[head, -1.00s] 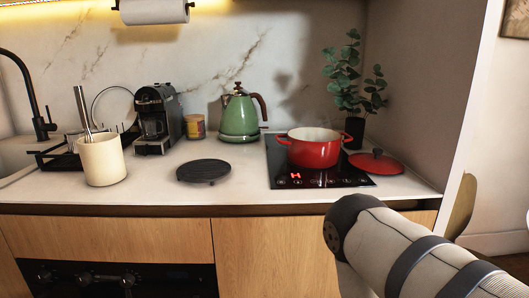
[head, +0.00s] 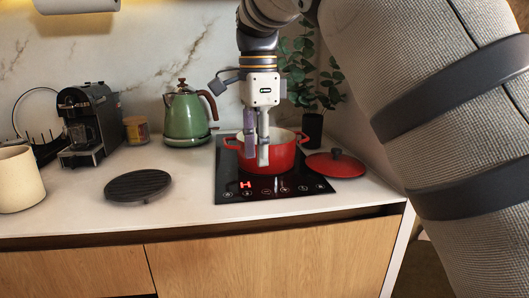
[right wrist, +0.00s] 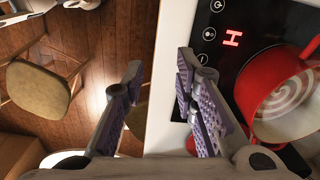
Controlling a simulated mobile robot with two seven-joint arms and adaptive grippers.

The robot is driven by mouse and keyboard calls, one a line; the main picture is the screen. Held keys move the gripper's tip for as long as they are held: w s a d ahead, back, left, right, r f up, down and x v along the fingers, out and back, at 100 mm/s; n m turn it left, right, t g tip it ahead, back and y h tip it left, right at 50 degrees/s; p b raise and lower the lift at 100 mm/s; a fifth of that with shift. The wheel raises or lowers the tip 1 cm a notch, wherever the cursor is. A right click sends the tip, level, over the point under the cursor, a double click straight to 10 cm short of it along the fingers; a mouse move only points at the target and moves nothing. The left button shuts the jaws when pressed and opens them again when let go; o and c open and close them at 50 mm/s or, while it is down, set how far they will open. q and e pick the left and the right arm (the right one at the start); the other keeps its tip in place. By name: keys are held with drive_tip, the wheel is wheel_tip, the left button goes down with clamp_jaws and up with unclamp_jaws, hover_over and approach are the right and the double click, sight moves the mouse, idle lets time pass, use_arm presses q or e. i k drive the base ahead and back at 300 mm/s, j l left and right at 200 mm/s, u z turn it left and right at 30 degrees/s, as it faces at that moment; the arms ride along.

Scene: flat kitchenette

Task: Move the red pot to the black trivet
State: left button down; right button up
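The red pot (head: 287,158) stands upright and uncovered on the black cooktop (head: 228,172). Its pale inside shows at the right of the right wrist view (right wrist: 285,105). The round black trivet (head: 137,185) lies on the white counter to the left of the cooktop. My right gripper (head: 256,160) points down and hides part of the pot in the head view. In the right wrist view its fingers (right wrist: 160,68) are apart with nothing between them; the pot is to the right of both fingers. I cannot tell whether a finger touches it. My left gripper is not in view.
A red lid (head: 335,164) lies right of the pot. A plant (head: 312,80), a green kettle (head: 186,115), a jar (head: 137,129), a coffee machine (head: 88,125) and a cream crock (head: 18,180) stand around. The counter between trivet and cooktop is clear.

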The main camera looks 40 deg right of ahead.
sight(137, 183)
drive_tip(key=i+l, duration=0.9)
drive_tip(key=l, duration=0.1)
